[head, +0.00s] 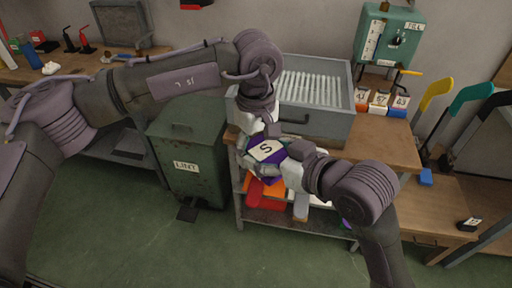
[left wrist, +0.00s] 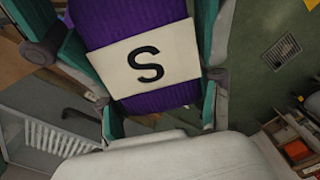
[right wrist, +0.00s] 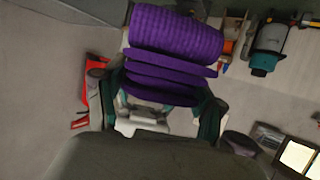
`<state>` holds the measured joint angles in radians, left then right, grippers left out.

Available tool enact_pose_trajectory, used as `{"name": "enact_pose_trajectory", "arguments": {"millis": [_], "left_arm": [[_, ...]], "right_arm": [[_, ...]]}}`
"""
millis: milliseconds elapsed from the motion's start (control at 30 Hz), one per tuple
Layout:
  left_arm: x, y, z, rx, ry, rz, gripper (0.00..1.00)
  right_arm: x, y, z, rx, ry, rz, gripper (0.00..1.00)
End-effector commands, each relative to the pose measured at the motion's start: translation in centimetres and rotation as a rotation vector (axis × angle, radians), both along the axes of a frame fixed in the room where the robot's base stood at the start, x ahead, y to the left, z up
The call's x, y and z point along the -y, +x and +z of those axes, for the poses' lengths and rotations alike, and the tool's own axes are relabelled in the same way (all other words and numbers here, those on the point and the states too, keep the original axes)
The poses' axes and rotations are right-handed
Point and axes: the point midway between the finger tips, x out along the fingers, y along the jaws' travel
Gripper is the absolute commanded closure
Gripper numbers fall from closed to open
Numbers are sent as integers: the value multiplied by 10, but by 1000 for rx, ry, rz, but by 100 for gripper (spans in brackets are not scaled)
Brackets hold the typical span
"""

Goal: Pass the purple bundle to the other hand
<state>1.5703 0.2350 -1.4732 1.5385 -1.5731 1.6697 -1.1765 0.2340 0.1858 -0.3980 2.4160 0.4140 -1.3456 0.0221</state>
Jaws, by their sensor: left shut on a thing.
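The purple bundle (head: 266,150) is a folded, ribbed stack with a cream band marked S. In the head view it is held up in front of the workbench, between my two grippers. My left gripper (head: 257,137) reaches it from above and is shut on it. In the left wrist view teal fingers lie on both sides of the bundle (left wrist: 155,102). My right gripper (head: 280,163) is at the bundle from the lower right. In the right wrist view its dark green fingers are spread, with the layered bundle (right wrist: 175,35) between and beyond them. Contact there is unclear.
A grey tray (head: 345,122) with white slats stands on the workbench (head: 385,155) behind the grippers. A green lint bin (head: 187,150) stands to the left. Several coloured bundles (head: 265,192) lie on the shelf below. Yellow and teal sock boards (head: 470,95) stand at the right.

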Motion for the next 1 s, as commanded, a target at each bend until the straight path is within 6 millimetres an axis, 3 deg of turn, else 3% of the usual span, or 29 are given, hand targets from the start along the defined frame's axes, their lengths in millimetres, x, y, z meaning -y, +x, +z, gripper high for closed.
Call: {"name": "enact_pose_trajectory", "arguments": {"millis": [33, 133, 533, 833, 1000], "left_arm": [[2, 1, -1, 5, -6, 2, 73], [2, 1, -1, 4, -6, 3, 73], [1, 1, 0, 2, -3, 3, 74], [1, 0, 0, 2, -2, 2, 74], [1, 0, 0, 2, -2, 2, 74]], "right_arm": [[-6, -4, 5, 8, 14, 18, 24], [-5, -4, 5, 9, 14, 17, 8], [-1, -2, -5, -2, -2, 13, 7], [24, -8, -77, -66, -63, 42, 7], [35, 16, -119, -127, -56, -34, 7]]}}
